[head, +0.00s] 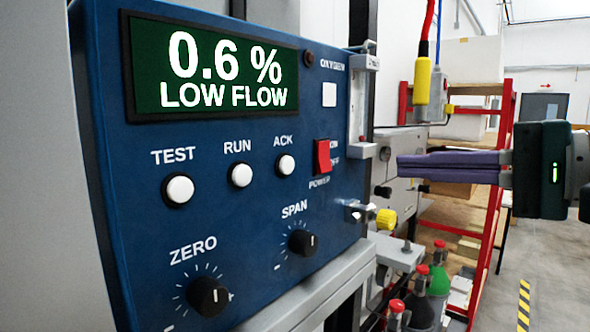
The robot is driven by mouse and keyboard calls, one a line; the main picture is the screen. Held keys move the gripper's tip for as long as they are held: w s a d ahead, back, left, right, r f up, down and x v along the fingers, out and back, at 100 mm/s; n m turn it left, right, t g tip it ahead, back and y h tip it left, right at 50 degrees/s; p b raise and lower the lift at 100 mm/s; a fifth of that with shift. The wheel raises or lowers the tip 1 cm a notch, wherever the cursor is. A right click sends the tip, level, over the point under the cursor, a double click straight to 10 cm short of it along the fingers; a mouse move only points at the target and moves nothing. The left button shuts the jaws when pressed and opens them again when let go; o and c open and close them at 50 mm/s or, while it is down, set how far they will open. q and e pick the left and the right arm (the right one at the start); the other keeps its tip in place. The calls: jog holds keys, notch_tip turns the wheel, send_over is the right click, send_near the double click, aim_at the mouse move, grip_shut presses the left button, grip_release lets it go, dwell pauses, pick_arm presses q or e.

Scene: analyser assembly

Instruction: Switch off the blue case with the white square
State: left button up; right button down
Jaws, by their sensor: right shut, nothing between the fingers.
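The blue case (225,200) fills the left and middle of the head view. Its white square (329,94) sits under the OXYGEN label. Its red rocker switch (322,157) is below the square, beside ON and OFF markings and above the POWER label; I cannot tell its exact tilt. The display (214,67) is lit and reads 0.6 % LOW FLOW. My right gripper (401,168) is shut and empty, its purple fingers pointing left toward the case. The fingertips are to the right of the switch, apart from it. My left gripper is not in view.
The case front has white TEST, RUN and ACK buttons (240,175) and black ZERO and SPAN knobs (208,296). A flow tube (361,106) and a metal fitting (358,211) are at its right edge. Red-capped bottles (438,272) stand below; a red shelf (500,150) is behind.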

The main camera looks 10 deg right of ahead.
aim_at(325, 171)
jog(key=b+x, duration=0.3)
jog(key=x, duration=0.6)
jog(key=shift+w+a, duration=0.2)
jog(key=shift+w, duration=0.1)
jog(key=shift+w+a+f+b, duration=0.2)
jog(key=shift+w+f+b, duration=0.05)
jog(key=shift+f+b, duration=0.3)
jog(key=shift+r, duration=0.15)
